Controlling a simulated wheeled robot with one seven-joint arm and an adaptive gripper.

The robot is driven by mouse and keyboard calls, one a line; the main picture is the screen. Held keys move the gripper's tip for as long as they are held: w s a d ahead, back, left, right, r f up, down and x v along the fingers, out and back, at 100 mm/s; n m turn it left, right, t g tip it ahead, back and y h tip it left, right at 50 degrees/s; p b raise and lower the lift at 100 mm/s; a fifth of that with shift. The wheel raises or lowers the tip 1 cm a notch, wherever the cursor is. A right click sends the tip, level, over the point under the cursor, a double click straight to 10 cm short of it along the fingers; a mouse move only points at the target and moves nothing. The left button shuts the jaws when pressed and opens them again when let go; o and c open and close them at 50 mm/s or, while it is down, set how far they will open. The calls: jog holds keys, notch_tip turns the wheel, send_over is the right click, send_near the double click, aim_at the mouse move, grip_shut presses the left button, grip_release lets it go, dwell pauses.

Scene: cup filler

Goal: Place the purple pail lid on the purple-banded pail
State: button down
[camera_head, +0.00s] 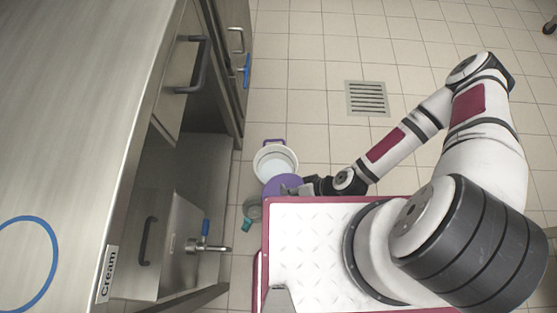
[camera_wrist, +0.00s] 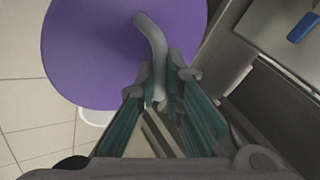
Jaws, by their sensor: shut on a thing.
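The purple pail lid (camera_head: 283,184) is a flat disc with a curved grey handle, which shows in the wrist view (camera_wrist: 150,40). My gripper (camera_wrist: 160,88) is shut on this handle; in the head view my gripper (camera_head: 302,188) is at the lid's right side. The white purple-banded pail (camera_head: 275,160) stands on the floor, with its open top partly showing. The lid covers the pail's near side in the head view, apparently above it; the exact gap cannot be told. A bit of white rim (camera_wrist: 95,117) shows below the lid's edge in the wrist view.
A steel counter (camera_head: 90,110) with drawers and a tap (camera_head: 208,246) runs along the left. A grey vessel with a teal part (camera_head: 247,225) sits on the floor near the lid. A floor drain (camera_head: 367,98) lies in open tiled floor.

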jog(key=w+a+f+b, duration=0.2)
jog(key=w+b, duration=0.1)
jog(key=w, duration=0.4)
jog(key=w+a+f+b, duration=0.2)
jog(key=w+b, duration=0.1)
jog(key=w, duration=0.4)
jog(key=shift+f, duration=0.4)
jog(key=c, duration=1.7)
grip_release()
jog(key=shift+f, duration=0.1)
jog(key=p+v, duration=0.4)
jog(key=v, duration=0.8)
